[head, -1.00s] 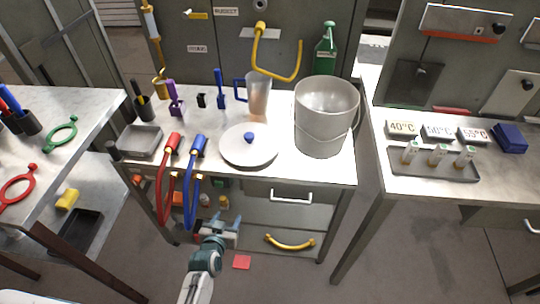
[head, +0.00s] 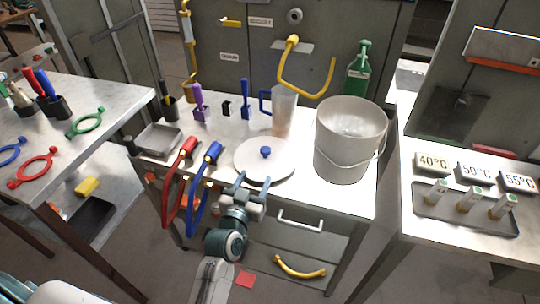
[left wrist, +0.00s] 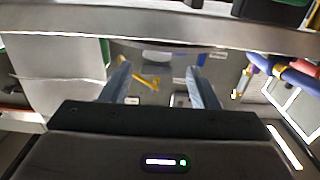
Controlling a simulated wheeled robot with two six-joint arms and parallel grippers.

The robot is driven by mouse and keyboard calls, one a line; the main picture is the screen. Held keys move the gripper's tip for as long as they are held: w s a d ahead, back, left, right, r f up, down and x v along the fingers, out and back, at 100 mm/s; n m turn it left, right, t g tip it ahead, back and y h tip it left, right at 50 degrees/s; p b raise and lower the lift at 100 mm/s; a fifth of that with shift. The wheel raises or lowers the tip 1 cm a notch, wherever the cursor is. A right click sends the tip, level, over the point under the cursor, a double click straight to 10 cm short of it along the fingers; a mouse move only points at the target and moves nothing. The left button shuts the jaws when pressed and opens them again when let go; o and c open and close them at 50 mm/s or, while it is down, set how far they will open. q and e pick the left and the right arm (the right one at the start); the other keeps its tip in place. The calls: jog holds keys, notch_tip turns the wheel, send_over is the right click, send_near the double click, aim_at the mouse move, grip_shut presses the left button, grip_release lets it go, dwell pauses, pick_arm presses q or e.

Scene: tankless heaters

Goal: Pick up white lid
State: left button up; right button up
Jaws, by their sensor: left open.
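The white lid (head: 250,164) is a round disc with a blue knob (head: 265,152) on top. It lies flat on the middle table, left of the grey bucket (head: 343,145). My left gripper (head: 250,184) is open and empty at the table's front edge, just in front of the lid. Its fingers point toward the lid and appear apart from the knob. In the left wrist view, the two spread fingers (left wrist: 160,82) show with nothing clearly between them; I cannot make out the lid surely there. My right gripper is not in view.
Red (head: 181,180) and blue (head: 202,185) hoses hang over the front edge left of the lid. A clear pitcher (head: 284,112) stands behind it. A grey tray (head: 159,138) lies at the left. Drawers with a white handle (head: 299,221) are below.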

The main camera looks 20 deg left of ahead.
aim_at(264, 154)
pick_arm(q)
jog(key=w, duration=0.3)
jog(key=w+p, duration=0.1)
jog(key=shift+w+r, duration=0.25)
jog(key=shift+w, duration=0.55)
jog(key=shift+w+p, duration=0.3)
jog(key=shift+w+a+p, duration=0.15)
jog(key=shift+w+p, duration=0.4)
jog(key=shift+w, duration=1.6)
jog(key=c, duration=1.2)
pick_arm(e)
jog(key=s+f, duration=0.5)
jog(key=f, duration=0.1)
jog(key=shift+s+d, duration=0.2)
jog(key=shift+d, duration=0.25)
pick_arm(q)
jog(key=shift+o, duration=0.2)
jog(key=shift+r, duration=0.1)
